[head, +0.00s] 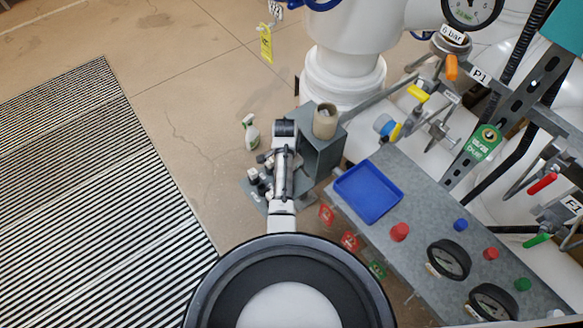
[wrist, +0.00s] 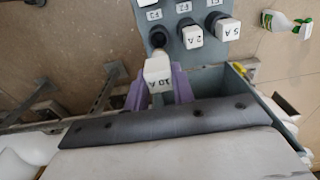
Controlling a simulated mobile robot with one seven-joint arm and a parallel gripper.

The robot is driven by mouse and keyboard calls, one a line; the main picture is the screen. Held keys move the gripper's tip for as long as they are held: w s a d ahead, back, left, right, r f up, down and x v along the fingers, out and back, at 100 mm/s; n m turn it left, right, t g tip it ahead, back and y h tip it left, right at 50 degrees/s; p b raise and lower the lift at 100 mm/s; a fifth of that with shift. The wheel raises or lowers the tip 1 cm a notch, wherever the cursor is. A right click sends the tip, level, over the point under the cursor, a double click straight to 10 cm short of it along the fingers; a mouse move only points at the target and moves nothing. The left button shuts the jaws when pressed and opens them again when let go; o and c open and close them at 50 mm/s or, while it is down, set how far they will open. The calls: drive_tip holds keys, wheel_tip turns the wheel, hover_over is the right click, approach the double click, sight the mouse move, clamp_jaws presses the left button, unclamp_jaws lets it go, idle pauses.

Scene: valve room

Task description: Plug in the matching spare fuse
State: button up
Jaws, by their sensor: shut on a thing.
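In the wrist view my gripper (wrist: 159,86) has purple fingers shut on a white block-shaped fuse marked 10 A (wrist: 158,70). The fuse's far end points at the grey fuse board (wrist: 172,22), close to a dark round spot at its left. I cannot tell whether it touches or sits in the board. To its right on the board stand a white fuse marked 2 A (wrist: 192,36) and one marked 5 A (wrist: 228,30). In the head view the board (head: 249,191) lies beside my arm, which hides much of the gripper and the held fuse.
A grey open box (head: 322,158) with a beige cylinder (head: 325,121) on top stands right of my arm. A spray bottle (head: 250,132) stands on the floor behind. A blue tray (head: 369,191) and a panel with gauges (head: 449,260) are at right.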

wheel_tip(320, 180, down, 4)
drive_tip(key=b, duration=0.4)
drive_tip(key=shift+f, duration=0.9)
drive_tip(key=shift+f, duration=0.1)
idle(0.6)
drive_tip(key=shift+f+b, duration=0.7)
drive_tip(key=shift+f, duration=1.15)
idle(1.1)
drive_tip(key=o, duration=1.5)
drive_tip(key=shift+r, duration=0.15)
